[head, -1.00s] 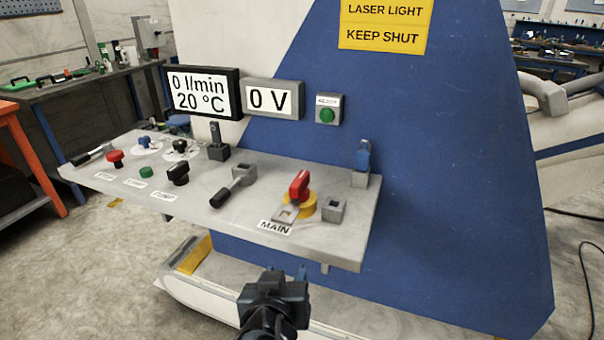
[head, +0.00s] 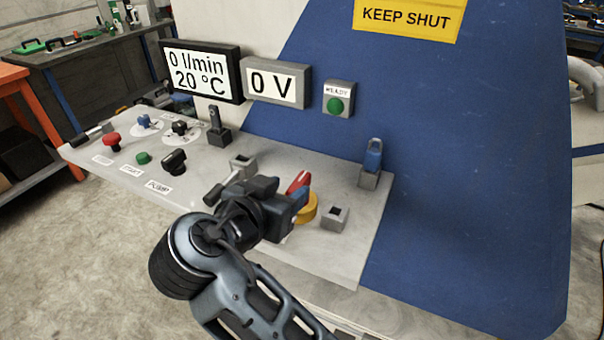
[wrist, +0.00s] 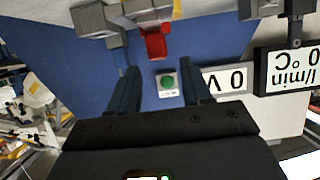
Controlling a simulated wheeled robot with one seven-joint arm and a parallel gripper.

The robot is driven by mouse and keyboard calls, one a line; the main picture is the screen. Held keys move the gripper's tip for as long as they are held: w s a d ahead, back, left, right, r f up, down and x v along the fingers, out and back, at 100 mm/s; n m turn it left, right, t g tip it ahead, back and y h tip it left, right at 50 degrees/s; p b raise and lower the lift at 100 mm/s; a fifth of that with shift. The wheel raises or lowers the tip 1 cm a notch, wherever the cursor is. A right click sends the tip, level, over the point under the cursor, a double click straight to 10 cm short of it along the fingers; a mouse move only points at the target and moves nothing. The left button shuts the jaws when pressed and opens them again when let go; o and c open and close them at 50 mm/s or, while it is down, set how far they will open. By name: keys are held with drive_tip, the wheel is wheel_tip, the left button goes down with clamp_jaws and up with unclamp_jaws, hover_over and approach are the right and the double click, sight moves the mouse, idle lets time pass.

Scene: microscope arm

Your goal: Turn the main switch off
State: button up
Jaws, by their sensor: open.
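The main switch has a red handle (head: 299,182) on a round yellow base (head: 309,211), on the grey console's right part. My gripper (head: 285,203) is just left of and in front of it in the head view, covering part of the switch and the MAIN label. In the wrist view, which is upside down, my gripper (wrist: 158,75) is open, with its two fingers apart and nothing between them. The red handle (wrist: 156,42) shows beyond the fingertips, roughly in line with the gap. I see no clear contact.
A small grey socket block (head: 335,218) stands right of the switch, and a blue padlock (head: 373,155) sits on a grey block behind. A grey lever block (head: 243,163) and black pump knob (head: 175,161) are to the left. The displays (head: 276,81) read 0 V and 0 l/min.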

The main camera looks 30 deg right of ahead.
sight(297, 183)
drive_tip(key=shift+p+x, duration=0.4)
drive_tip(key=shift+x, duration=2.65)
clamp_jaws()
